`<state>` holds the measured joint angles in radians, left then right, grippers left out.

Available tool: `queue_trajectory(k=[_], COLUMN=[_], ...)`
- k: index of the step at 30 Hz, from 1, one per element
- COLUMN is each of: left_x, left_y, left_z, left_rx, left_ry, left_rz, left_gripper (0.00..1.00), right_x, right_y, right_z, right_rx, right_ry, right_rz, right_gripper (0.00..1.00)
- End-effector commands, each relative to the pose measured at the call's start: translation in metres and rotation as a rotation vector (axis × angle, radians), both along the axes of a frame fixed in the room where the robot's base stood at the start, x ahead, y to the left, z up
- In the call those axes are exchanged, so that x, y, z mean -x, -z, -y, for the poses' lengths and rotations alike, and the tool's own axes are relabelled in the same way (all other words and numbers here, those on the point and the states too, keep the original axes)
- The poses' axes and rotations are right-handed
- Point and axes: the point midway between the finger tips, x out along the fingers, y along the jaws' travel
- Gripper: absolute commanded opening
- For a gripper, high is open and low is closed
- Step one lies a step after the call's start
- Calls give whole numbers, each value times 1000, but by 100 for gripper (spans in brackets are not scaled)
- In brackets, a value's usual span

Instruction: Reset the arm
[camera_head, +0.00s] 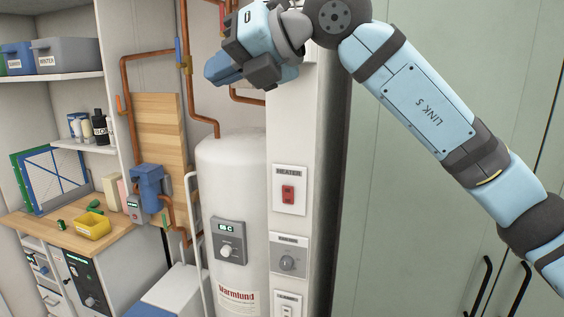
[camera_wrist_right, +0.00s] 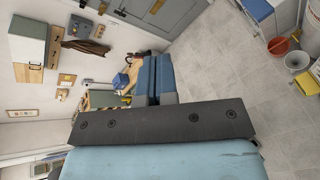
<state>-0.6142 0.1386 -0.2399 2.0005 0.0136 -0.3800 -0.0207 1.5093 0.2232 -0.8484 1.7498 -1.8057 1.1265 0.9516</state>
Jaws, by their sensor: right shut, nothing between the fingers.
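My right arm (camera_head: 425,108) comes in from the right edge in the head view, raised and bent at the top. Its right gripper (camera_head: 222,70) is shut and empty, pointing left in front of the copper pipes and above the white water heater tank (camera_head: 232,175). In the right wrist view the shut fingers (camera_wrist_right: 154,66) show at the centre with nothing between them. My left gripper is in neither view.
A white panel with a red heater switch (camera_head: 288,194) and a dial (camera_head: 287,262) stands right of the tank. Green cabinet doors (camera_head: 400,220) lie behind the arm. A wooden worktop with a yellow bin (camera_head: 92,225) is at left. The wrist view shows open tiled floor (camera_wrist_right: 225,80) and buckets (camera_wrist_right: 297,62).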

Motion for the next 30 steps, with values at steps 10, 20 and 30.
queue_trajectory(k=[10, 20, 30], left_x=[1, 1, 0], left_y=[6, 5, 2], left_z=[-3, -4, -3], left_rx=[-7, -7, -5], left_ry=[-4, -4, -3], left_rz=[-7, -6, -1], left_gripper=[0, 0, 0], right_x=[38, -6, -7], right_y=[42, 120, 327], right_z=[27, 147, 272], right_rx=[-824, -1622, -2065], right_ry=[-323, -3, 880], right_rz=[-342, -676, -1043], right_gripper=[0, 0, 0])
